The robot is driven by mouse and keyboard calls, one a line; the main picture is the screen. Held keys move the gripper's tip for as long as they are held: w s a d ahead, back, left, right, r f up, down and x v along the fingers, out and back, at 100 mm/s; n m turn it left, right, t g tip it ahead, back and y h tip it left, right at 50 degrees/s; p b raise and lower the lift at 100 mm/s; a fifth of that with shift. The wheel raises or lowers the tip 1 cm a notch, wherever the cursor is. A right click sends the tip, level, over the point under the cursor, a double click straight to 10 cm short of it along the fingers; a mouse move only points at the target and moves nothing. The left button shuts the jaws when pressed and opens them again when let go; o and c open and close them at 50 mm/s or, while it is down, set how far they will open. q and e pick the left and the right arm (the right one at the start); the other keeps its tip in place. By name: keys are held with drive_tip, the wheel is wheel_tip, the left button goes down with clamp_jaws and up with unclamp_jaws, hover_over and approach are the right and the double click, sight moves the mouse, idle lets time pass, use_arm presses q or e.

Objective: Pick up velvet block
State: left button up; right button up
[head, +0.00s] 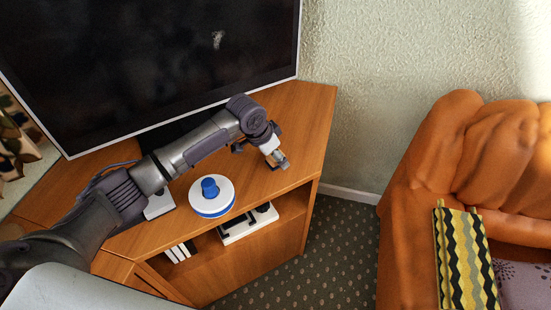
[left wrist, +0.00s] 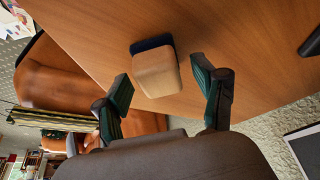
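A small block, pale tan with a dark blue layer at its far side, lies on the wooden cabinet top in the left wrist view (left wrist: 157,72); I take it as the velvet block. My left gripper (head: 258,144) is over the right part of the cabinet top in the head view, pointing down. In the left wrist view its two green-padded fingers are wide apart, with the block between and just beyond their tips. Gaps show on both sides, so the gripper is open and empty. In the head view the gripper largely hides the block. My right gripper is not in view.
A large television (head: 150,60) stands behind my left arm. A white disc with a blue knob (head: 212,196) sits near the cabinet's front edge. A white device (head: 248,223) and books (head: 180,252) are on the shelf below. An orange sofa (head: 420,190) stands at right.

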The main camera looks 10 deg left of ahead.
use_arm(q)
drive_tip(key=c, duration=1.1)
clamp_jaws()
drive_tip(key=shift+r, duration=0.15)
drive_tip(key=shift+r, duration=0.35)
drive_tip(key=r, duration=0.3)
drive_tip(key=shift+d+r, duration=0.3)
drive_tip(key=shift+d, duration=0.05)
drive_tip(key=s+d+r, duration=0.3)
drive_tip(key=d+r, duration=0.3)
drive_tip(key=d, duration=0.4)
drive_tip(key=shift+s+d+r, duration=0.2)
drive_tip(key=shift+s+r, duration=0.05)
drive_tip(key=shift+s, duration=0.1)
